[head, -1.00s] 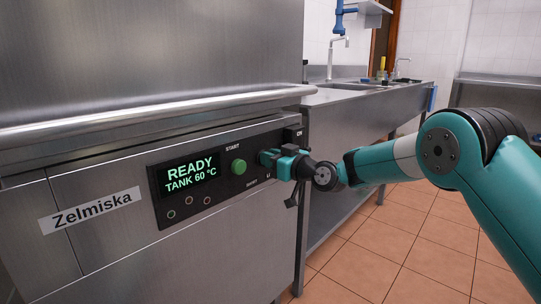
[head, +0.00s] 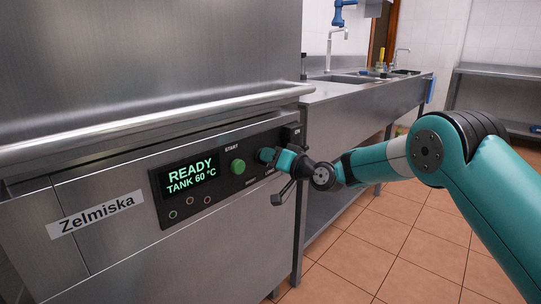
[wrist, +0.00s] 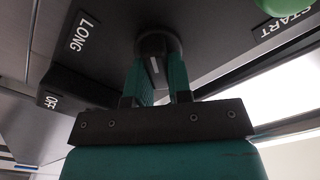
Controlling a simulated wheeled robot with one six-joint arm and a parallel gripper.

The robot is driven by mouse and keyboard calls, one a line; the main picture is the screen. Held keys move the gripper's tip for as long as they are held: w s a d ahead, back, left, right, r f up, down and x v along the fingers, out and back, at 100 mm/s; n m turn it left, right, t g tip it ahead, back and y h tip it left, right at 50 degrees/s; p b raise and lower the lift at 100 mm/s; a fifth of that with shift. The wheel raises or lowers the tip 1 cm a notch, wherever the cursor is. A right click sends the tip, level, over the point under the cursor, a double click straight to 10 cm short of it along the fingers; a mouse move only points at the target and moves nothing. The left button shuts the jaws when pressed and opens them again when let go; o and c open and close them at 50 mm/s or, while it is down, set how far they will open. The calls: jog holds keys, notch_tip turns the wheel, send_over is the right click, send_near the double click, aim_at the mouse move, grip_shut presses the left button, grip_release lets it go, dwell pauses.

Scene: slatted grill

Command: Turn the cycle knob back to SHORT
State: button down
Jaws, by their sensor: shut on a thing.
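The cycle knob (wrist: 156,47) is dark and round, with a pale pointer line on its face, on the black control panel (head: 217,193). My gripper (head: 265,155) is shut on it; in the wrist view the two teal fingers (wrist: 158,82) stand on either side of it. In the head view the gripper hides the knob. The LONG label (wrist: 84,34) is left of the knob in the wrist view. I cannot read SHORT clearly in either view, and I cannot tell exactly which mark the pointer faces.
The green START button (head: 238,167) is just left of my gripper. The display (head: 190,176) reads READY, TANK 60 °C. An ON/OFF switch (head: 292,134) sits close by at the panel's right end. A long bar handle (head: 150,118) runs above. A sink counter (head: 370,95) stands behind.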

dwell(0.4)
jog(key=c, duration=1)
grip_release()
jog(key=shift+c, duration=0.2)
jog(key=shift+d, duration=0.15)
jog(key=v, duration=1.7)
jog(key=shift+s+d, duration=0.1)
jog(key=shift+s, duration=0.05)
